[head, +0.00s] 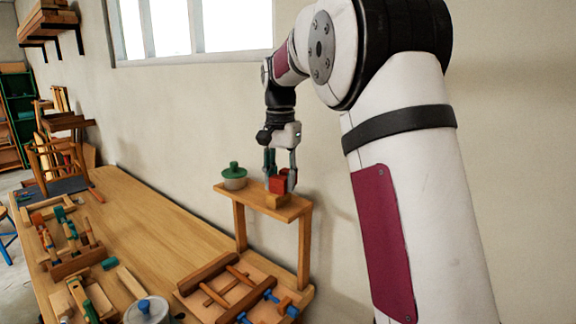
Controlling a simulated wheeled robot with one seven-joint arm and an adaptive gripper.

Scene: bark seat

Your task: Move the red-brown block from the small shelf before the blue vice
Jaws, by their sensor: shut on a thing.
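The red-brown block (278,184) is at the right part of the small shelf (256,199), above a lighter wooden piece. My gripper (280,184) reaches down from above and is shut on the red-brown block. I cannot tell whether the block touches the piece under it or is slightly lifted. Small blue clamp-like parts (270,296) show on a wooden frame at the bench's near right; I cannot tell whether they are the blue vice.
A pale pot with a green lid (234,176) stands on the shelf, left of the block. Below is a long wooden bench (160,222) with tools and frames along its left and near sides. A lidded pot (147,309) stands at the near edge. The bench middle is clear.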

